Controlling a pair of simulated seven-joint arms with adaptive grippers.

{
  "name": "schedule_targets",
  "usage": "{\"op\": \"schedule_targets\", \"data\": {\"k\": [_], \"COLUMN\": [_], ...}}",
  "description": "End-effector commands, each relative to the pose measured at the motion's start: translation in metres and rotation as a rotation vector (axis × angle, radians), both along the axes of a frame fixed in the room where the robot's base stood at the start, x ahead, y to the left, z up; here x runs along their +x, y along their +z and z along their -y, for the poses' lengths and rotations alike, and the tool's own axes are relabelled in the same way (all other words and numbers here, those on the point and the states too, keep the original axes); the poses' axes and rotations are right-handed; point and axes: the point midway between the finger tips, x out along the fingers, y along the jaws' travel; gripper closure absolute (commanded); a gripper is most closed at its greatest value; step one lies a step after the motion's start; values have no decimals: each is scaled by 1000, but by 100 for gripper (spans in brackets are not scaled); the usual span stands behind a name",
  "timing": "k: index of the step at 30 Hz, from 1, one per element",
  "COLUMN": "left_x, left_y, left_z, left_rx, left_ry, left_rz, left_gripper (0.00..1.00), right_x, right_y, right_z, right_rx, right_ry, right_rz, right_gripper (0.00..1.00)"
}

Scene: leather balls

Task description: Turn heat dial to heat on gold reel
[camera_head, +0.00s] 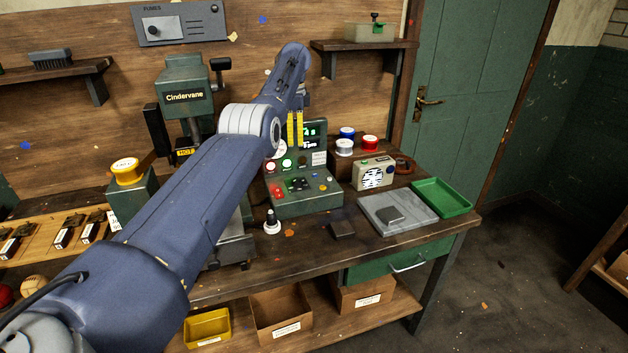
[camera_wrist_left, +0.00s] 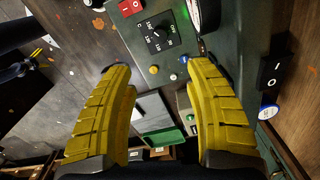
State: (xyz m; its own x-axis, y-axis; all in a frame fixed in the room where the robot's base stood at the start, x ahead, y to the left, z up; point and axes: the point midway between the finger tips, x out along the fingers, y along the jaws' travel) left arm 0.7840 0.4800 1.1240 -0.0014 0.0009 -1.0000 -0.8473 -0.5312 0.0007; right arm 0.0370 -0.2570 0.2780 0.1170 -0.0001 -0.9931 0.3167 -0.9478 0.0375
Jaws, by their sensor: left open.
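The black heat dial (camera_wrist_left: 157,34) sits on the green control panel with printed marks around it. It shows just beyond my fingertips in the left wrist view. In the head view the control box (camera_head: 303,203) stands mid-bench, with a dark dial (camera_head: 298,184) on its sloped face. The gold reel (camera_head: 126,170) sits on a green block left of the press, in the head view. My left gripper (camera_wrist_left: 160,68) has yellow fingers spread apart with nothing between them. In the head view it (camera_head: 295,129) hangs in front of the box's upright display.
The Cindervane press (camera_head: 185,95) stands behind my left arm. A red switch (camera_wrist_left: 130,7) and small buttons neighbour the dial. A black-topped stamp (camera_head: 271,221) stands in front.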

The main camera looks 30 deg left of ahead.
Motion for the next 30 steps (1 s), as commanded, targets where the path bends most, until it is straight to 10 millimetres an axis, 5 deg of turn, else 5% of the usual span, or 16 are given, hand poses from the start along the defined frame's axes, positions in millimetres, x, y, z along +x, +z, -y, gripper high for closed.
{"op": "schedule_targets", "data": {"k": [7,30], "left_x": [-1,0], "left_y": [-31,-154], "left_z": [-1,1], "left_rx": [-1,-2], "left_ry": [3,2], "left_rz": [-2,-1], "left_gripper": [46,46], "right_x": [11,3], "right_y": [0,0], "right_z": [-1,-1], "right_rx": [1,0], "right_ry": [-1,-1], "right_rz": [13,4], "right_gripper": [0,0]}}
